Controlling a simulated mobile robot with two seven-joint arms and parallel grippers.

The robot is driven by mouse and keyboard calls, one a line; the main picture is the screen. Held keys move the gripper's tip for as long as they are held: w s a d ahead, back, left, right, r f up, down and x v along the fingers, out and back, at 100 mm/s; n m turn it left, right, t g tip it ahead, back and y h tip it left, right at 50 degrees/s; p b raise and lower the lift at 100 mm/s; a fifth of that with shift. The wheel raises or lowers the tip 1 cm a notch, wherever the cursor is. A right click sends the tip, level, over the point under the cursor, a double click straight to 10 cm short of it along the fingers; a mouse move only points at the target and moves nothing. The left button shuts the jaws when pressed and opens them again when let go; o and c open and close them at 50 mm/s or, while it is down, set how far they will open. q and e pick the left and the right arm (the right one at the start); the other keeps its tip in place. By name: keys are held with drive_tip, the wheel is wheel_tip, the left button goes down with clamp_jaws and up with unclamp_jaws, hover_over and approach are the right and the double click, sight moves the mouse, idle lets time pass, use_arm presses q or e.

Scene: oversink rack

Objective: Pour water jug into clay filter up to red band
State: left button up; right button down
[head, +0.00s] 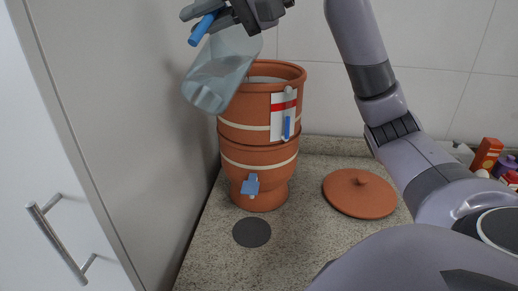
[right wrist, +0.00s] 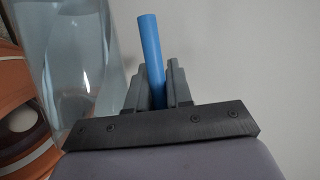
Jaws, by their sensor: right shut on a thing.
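My right gripper (head: 213,12) is shut on the blue handle (head: 203,28) of a clear water jug (head: 222,68). The handle (right wrist: 151,45) and jug (right wrist: 85,60) also show in the right wrist view. The jug is held tilted at the upper left of the open clay filter (head: 245,133), overlapping its rim in the head view. I cannot tell whether water is flowing. The filter's front has a white gauge strip with a red band (head: 283,105); a blue mark (head: 286,127) sits below the band. A blue tap (head: 250,185) is lower down. My left gripper is out of view.
The clay lid (head: 358,194) lies on the speckled counter (head: 300,235) right of the filter. A dark round disc (head: 251,232) lies in front. A tall cabinet (head: 110,110) stands close on the left. Small bottles and an orange box (head: 486,153) stand at the far right.

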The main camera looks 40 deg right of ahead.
drive_tip(key=shift+d+r, duration=0.1)
drive_tip(key=shift+r, duration=0.05)
idle(0.3)
drive_tip(key=shift+d, duration=0.1)
drive_tip(key=shift+w+r+y, duration=0.1)
drive_tip(key=shift+y, duration=0.2)
idle(0.5)
drive_tip(key=shift+d+m, duration=0.2)
drive_tip(key=shift+m, duration=0.2)
idle(0.5)
drive_tip(key=shift+w+d+r, duration=0.1)
drive_tip(key=shift+d+r, duration=0.05)
drive_tip(key=shift+d, duration=0.1)
drive_tip(key=shift+y, duration=0.3)
idle(0.4)
drive_tip(key=shift+w+d+m, duration=0.1)
drive_tip(key=shift+d+m, duration=0.1)
drive_tip(key=shift+m, duration=0.1)
drive_tip(key=shift+r, duration=0.1)
idle(0.6)
